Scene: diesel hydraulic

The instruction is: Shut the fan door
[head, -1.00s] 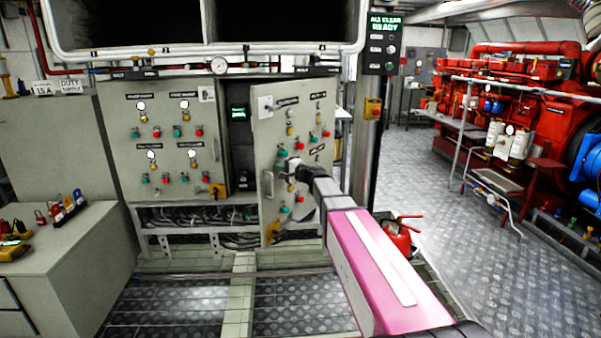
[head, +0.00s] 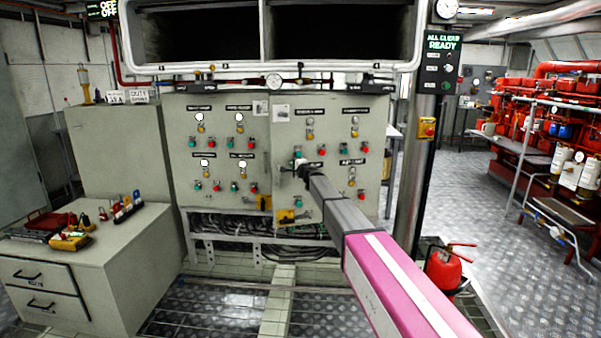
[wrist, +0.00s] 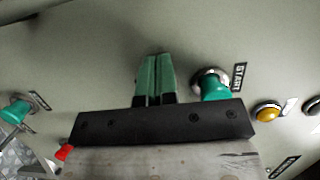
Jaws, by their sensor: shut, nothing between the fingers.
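The fan door, taken to be the right-hand grey cabinet door (head: 332,130), carries lamps, green and red buttons and a yellow handle (head: 285,217) at its lower left. In the head view it looks about flush with the left door (head: 222,170), with no clear gap. My gripper (head: 298,166) is at this door's left part, arm reaching from the lower right. In the wrist view the green fingertips (wrist: 155,72) are shut together with nothing between them. They point at the grey panel (wrist: 80,60), beside a green START button (wrist: 214,84). I cannot tell whether they touch the panel.
A grey drawer unit (head: 110,265) with tools on top stands at left. A post (head: 412,170) and a red fire extinguisher (head: 442,272) stand right of the cabinet. An open-fronted dark housing is above. The plated floor in front (head: 210,305) is clear.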

